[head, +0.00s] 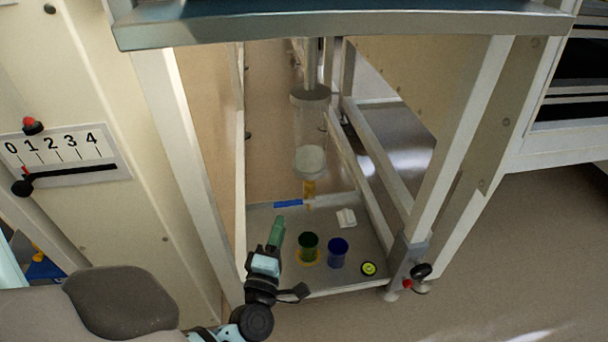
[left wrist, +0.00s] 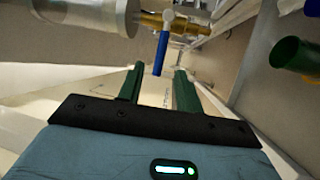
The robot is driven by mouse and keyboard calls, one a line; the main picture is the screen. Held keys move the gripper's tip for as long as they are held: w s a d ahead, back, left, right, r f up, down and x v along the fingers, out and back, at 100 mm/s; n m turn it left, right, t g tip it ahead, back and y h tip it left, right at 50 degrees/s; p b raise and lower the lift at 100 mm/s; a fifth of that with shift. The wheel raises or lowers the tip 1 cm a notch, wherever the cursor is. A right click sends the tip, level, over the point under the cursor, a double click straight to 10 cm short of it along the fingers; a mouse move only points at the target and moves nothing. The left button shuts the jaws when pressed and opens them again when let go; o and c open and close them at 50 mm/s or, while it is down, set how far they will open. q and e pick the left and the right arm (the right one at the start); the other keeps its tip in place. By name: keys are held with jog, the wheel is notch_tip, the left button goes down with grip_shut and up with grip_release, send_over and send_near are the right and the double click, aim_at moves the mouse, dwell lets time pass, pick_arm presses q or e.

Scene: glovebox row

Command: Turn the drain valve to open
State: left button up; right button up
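The drain valve has a brass body (head: 309,189) below a clear cylinder (head: 310,128) with pale contents at its bottom. Its blue handle (head: 288,204) points left, crosswise to the upright line of the cylinder. In the left wrist view the brass body (left wrist: 190,25) runs out from the cylinder's end (left wrist: 95,12), and the blue handle (left wrist: 161,54) sticks out across it. My left gripper (head: 278,222) is just below and left of the handle. Its green fingers (left wrist: 158,80) are apart, with the handle's end ahead in line with the gap. Contact is not visible. My right gripper is not in view.
A green cup (head: 308,247), a blue cup (head: 338,252), a yellow-black round item (head: 369,268) and a white item (head: 346,218) are on the lower shelf (head: 320,284). Frame legs (head: 190,165) stand on both sides. A worktop edge (head: 340,27) hangs above.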

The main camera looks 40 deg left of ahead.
aim_at(287, 202)
pick_arm(q)
jog(key=b+x, duration=0.1)
jog(key=x, duration=0.6)
jog(key=shift+w+a, duration=0.15)
jog(key=shift+w, duration=0.05)
jog(key=shift+w+r, duration=0.1)
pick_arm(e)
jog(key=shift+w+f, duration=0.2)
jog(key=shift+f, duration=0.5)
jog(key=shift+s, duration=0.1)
pick_arm(q)
jog(key=shift+c, duration=0.2)
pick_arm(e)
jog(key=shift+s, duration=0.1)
pick_arm(q)
grip_shut()
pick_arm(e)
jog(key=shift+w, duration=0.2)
